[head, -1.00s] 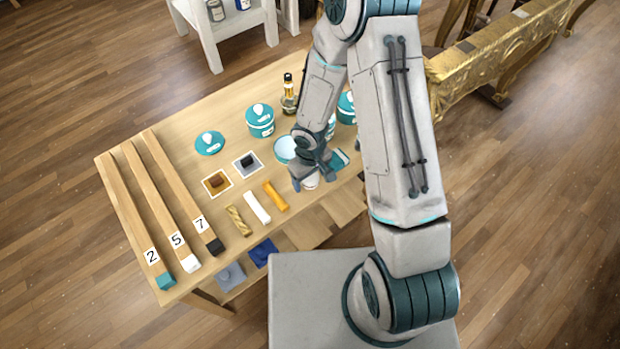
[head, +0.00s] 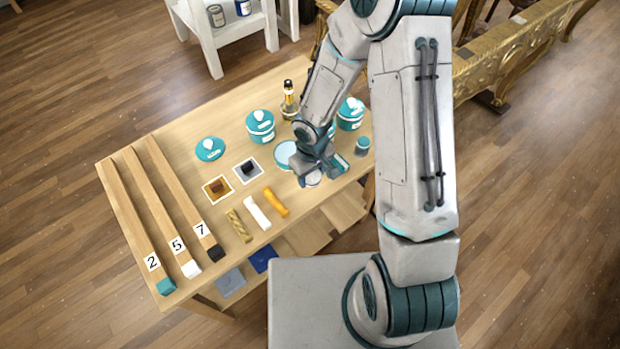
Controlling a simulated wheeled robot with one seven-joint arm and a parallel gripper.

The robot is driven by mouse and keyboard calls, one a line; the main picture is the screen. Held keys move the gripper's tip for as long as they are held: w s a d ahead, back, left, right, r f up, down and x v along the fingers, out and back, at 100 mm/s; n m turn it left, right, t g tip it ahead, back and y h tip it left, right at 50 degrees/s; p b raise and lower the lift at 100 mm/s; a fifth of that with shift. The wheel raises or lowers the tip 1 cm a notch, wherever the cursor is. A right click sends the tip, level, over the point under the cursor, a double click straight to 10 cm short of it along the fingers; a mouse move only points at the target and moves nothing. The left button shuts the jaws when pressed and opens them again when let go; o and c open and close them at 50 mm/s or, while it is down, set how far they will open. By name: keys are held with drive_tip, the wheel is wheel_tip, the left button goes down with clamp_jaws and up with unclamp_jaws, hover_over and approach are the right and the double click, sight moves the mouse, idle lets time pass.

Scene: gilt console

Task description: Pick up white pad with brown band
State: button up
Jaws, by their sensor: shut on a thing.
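My gripper (head: 316,178) is over the right front part of the wooden table (head: 180,140), shut on the white pad (head: 313,180). Only a small pale part of the pad shows under the fingers; the brown band cannot be made out. I cannot tell whether the pad is clear of the tabletop.
Close by are a teal-rimmed dish (head: 286,155), teal tubs (head: 260,126) and (head: 350,113), a small grey-teal jar (head: 362,146) and a dark bottle (head: 289,98). An orange bar (head: 276,202) and white bar (head: 257,212) lie left. Long numbered wooden bars (head: 150,220) fill the left side.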

drive_tip(key=s+d+r+p, duration=0.1)
drive_tip(key=s+d+r, duration=0.4)
drive_tip(key=d, duration=0.5)
drive_tip(key=shift+r, duration=0.7)
